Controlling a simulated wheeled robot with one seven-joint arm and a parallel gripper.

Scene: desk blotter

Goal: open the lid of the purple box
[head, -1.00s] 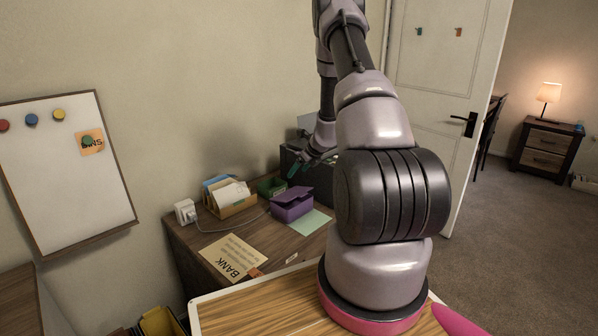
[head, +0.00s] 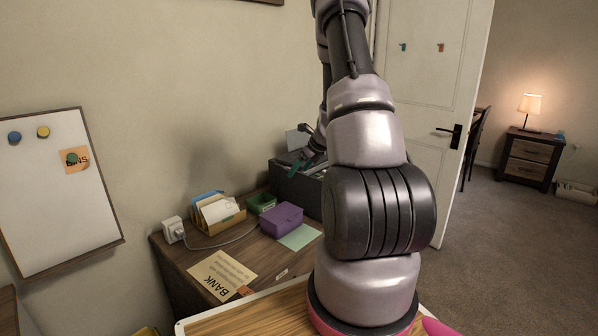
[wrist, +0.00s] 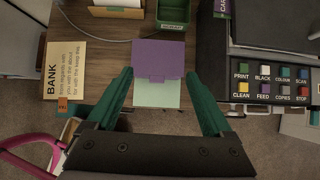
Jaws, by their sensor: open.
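The purple box (head: 282,218) sits on the desk beside the wall in the head view, and its lid looks down. In the wrist view the box (wrist: 158,54) shows from above as a purple square, with a small tab on its near edge. My gripper (wrist: 160,74) is open and empty. Its two green fingers are spread to either side of the box in the picture, apart from it. In the head view my gripper (head: 299,166) is up and to the right of the box, partly hidden by my arm.
A mint sheet (head: 299,237) lies in front of the box. A green tray (head: 262,203) and a letter holder (head: 220,214) stand behind. A dark printer (head: 292,188) with buttons is at the right. A BANK paper (head: 222,274) and a charger cable lie left.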

